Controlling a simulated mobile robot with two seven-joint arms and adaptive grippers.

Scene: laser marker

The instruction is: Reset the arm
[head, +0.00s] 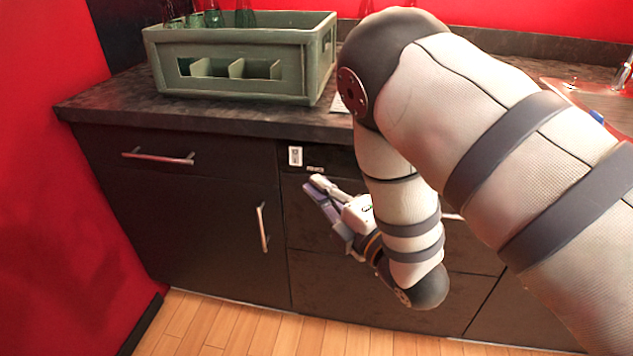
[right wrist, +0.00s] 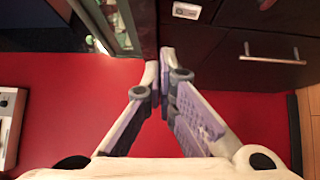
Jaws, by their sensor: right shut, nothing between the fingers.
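My right arm reaches across the head view from the right and bends down in front of the cabinets. Its gripper (head: 312,186) hangs in front of the dark drawer fronts, below the counter edge. In the right wrist view the two fingertips (right wrist: 158,78) meet, and nothing shows between them. The gripper is shut and empty. My left gripper is not in either view.
A green crate (head: 225,38) with bottles stands on the dark counter (head: 110,97). The dark cabinet (head: 180,208) has metal handles, one on its door (head: 262,228). A sink (head: 590,100) is at the right. The wooden floor (head: 220,325) in front is clear.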

